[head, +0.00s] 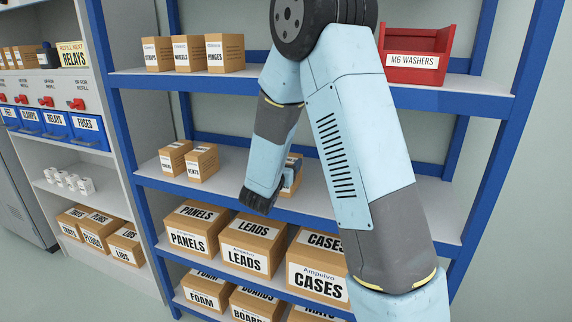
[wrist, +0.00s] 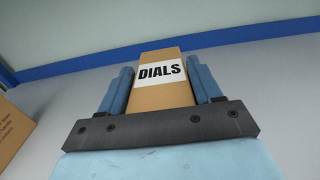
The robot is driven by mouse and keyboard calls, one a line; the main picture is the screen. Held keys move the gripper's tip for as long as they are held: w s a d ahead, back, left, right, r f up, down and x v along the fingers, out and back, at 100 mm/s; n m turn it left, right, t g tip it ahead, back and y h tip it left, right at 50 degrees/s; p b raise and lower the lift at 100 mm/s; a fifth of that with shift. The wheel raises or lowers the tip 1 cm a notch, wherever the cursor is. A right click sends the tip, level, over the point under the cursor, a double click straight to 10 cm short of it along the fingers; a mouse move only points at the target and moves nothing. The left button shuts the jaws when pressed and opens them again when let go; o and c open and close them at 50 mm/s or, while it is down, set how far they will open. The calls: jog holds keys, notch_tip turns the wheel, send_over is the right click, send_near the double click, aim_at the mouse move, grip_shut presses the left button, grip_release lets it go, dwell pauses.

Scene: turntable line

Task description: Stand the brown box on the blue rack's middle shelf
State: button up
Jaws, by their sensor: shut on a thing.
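The blue rack (head: 122,130) fills the middle of the head view. Its middle shelf (head: 432,208) is light grey, with bare surface at the right. My gripper (head: 290,175) is at this shelf, right of two small boxes and largely hidden by my arm. In the wrist view my gripper (wrist: 161,74) is shut on a brown box (wrist: 163,97) labelled DIALS, with a blue finger on each side. The box looks upright. Its lower end is hidden by the gripper, so I cannot tell if it touches the shelf.
Two small brown boxes, one (head: 174,158) beside the other (head: 202,163), stand left on the middle shelf. Larger boxes marked LEADS (head: 247,245) and CASES (head: 316,270) stand below. A red washer bin (head: 415,60) is on the shelf above. A grey shelving unit (head: 75,157) adjoins left.

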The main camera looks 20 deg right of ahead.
jog(key=o, duration=1.3)
jog(key=v, duration=1.1)
jog(key=s+d+r+m+g, duration=0.4)
jog(key=s+d+m+g, duration=0.25)
jog(key=s+m, duration=0.2)
jog(key=s+d+r+m+g, duration=0.3)
jog(key=s+d+m+g, duration=0.3)
jog(key=s+d+m, duration=0.25)
jog(key=s+a+r+m+t+y, duration=0.1)
jog(key=s+a+r+m+y, duration=0.1)
jog(key=s+m+y, duration=0.1)
jog(key=s+a+r+m+t+y, duration=0.1)
jog(key=s+a+r+m+y, duration=0.1)
jog(key=s+a+m+y, duration=0.1)
jog(key=s+a+r+m+t+y, duration=0.1)
jog(key=s+a+r+m+y, duration=0.1)
jog(key=s+a+m+y, duration=0.1)
jog(key=shift+s+r+m+t+y, duration=0.15)
jog(key=shift+s+m+y, duration=0.3)
jog(key=shift+m, duration=0.25)
jog(key=shift+s+r+m+t+y, duration=0.1)
jog(key=shift+s+m+y, duration=0.25)
jog(key=shift+s+m, duration=0.3)
